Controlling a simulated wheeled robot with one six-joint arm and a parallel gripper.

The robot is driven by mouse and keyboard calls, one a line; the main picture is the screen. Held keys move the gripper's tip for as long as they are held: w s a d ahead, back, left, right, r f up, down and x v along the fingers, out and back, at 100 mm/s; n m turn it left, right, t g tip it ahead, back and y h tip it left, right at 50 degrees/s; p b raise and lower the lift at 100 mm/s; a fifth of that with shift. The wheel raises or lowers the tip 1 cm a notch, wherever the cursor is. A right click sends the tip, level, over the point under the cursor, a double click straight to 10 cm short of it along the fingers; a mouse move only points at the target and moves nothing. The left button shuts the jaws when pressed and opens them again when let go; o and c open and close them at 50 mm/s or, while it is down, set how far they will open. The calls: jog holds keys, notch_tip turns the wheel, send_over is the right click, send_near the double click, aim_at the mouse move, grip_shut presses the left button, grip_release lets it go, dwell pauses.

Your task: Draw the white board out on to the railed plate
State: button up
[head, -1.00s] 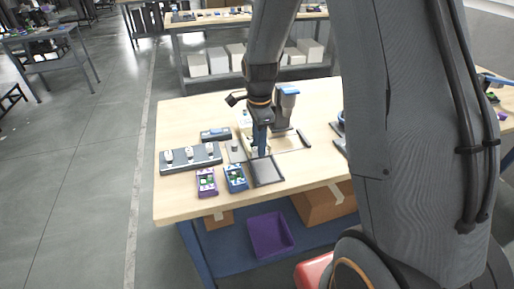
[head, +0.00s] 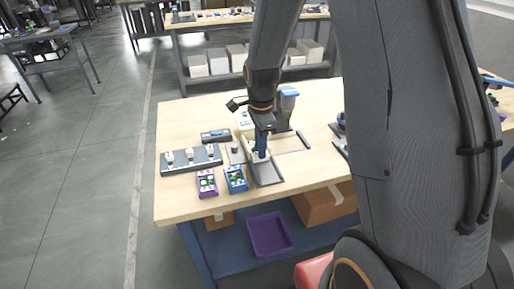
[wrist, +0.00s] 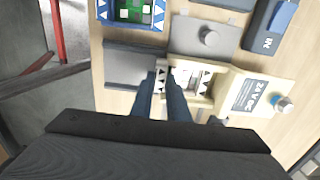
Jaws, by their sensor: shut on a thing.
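My gripper (head: 261,155) points down at the table and is shut on the white board (wrist: 193,78), at the edge facing the railed plate; the jaws (wrist: 167,76) cover part of that edge in the wrist view. The white board lies partly in the opening of a cream housing (wrist: 240,92) marked 24 V DC. The housing hides its far part. The railed plate (head: 268,176) is a flat grey plate with dark side rails, in front of the opening. In the wrist view the plate (wrist: 130,68) lies left of the board, and its bare part is empty.
A blue tray (head: 236,178) and a purple tray (head: 207,183) with green boards stand left of the plate. A grey block with a round knob (head: 235,153) sits close beside the housing. A grey column with a blue top (head: 287,95) stands behind.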

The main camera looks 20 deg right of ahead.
jog(key=shift+s+p, duration=1.5)
jog(key=shift+s, duration=2.6)
jog(key=o, duration=0.8)
jog(key=shift+c, duration=0.2)
jog(key=shift+r, duration=0.1)
notch_tip(320, 180, up, 6)
jog(key=p, duration=0.5)
jog(key=s+n+t+b, duration=0.1)
jog(key=s+n+b, duration=0.6)
jog(key=n, duration=1.1)
jog(key=b, duration=0.3)
jog(key=shift+s+r, duration=0.2)
